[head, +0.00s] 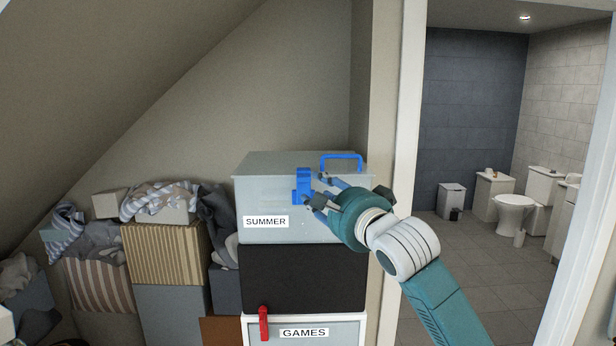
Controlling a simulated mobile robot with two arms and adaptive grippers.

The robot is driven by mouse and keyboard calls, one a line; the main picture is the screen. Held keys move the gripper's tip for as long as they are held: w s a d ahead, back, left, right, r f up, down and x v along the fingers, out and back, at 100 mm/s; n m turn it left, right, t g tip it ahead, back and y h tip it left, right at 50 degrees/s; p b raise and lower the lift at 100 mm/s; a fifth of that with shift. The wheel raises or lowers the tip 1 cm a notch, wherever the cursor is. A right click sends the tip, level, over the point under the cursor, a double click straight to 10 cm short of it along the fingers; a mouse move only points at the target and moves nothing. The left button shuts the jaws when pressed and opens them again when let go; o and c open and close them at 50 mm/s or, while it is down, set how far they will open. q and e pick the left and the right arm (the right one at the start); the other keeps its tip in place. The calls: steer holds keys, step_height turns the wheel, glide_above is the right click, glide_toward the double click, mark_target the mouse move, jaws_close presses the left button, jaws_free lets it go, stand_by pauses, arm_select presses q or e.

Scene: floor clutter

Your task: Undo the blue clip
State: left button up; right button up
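The blue clip (303,183) is on the front of the pale grey box labelled SUMMER (270,200), at the lid's edge. It stands upright against the box. My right gripper (314,189) is just right of the clip, with its fingertips close to the clip's right side. Its fingers look apart, with nothing held between them. Whether a fingertip touches the clip I cannot tell. A blue handle (341,157) stands up on the lid, behind the gripper. My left gripper is not in view.
The SUMMER box sits on a black box (300,278), above a white box labelled GAMES (340,333) with a red clip (264,323). Boxes heaped with clothes (160,200) stand left. A door frame (408,120) is close on the right, with a bathroom beyond.

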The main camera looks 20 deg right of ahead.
mark_target(306, 181)
steer(key=w, duration=0.2)
steer(key=w+p, duration=0.2)
steer(key=w, duration=0.1)
steer(key=shift+w+a+r, duration=0.15)
steer(key=shift+w+a, duration=0.15)
steer(key=shift+a, duration=0.05)
steer(key=shift+w+p, duration=0.3)
steer(key=shift+w, duration=0.2)
jaws_close()
